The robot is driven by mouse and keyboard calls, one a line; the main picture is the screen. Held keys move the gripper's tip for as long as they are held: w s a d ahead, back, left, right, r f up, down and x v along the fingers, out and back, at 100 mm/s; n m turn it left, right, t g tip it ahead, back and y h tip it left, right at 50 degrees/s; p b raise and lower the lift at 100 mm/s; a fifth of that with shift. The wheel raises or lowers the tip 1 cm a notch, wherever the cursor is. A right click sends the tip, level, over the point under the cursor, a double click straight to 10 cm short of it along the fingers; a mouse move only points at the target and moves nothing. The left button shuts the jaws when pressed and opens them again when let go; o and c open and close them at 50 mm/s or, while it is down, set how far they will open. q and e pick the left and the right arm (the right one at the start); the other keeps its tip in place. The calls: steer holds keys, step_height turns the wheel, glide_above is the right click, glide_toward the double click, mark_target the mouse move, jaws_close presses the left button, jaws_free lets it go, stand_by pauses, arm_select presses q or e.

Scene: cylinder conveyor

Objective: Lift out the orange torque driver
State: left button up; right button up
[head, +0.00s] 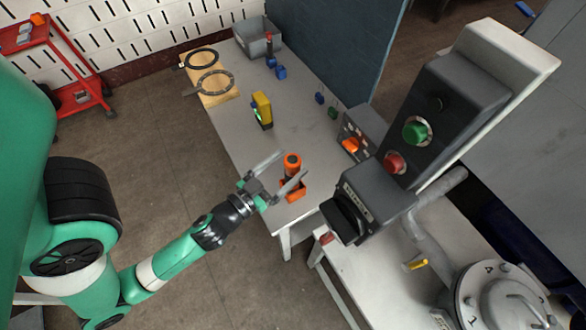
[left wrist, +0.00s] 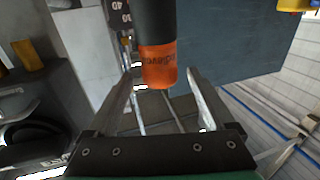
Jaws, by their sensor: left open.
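The orange torque driver (head: 292,162) stands upright at the near end of the grey bench, in an orange holder (head: 293,189). My left gripper (head: 291,163) is open at the driver, one finger on each side of it. In the left wrist view the driver's orange end with dark lettering (left wrist: 158,66) and its black part show between the two spread fingers of my left gripper (left wrist: 160,75). Gaps show beside the driver there. The holder is not clear in the wrist view. My right gripper is not in view.
A yellow tool (head: 262,108) stands farther back on the bench (head: 300,110), with blue pieces and a grey bin (head: 258,38) beyond. A dark control box with an orange switch (head: 351,145) and a large button panel (head: 420,120) stand to the right.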

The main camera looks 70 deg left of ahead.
mark_target(299, 156)
arm_select(q)
steer(key=shift+w+a, duration=0.1)
steer(key=p+x, duration=0.3)
steer(key=x, duration=0.2)
steer(key=shift+r, duration=0.15)
steer(key=shift+w, duration=0.1)
jaws_close()
stand_by(0.3)
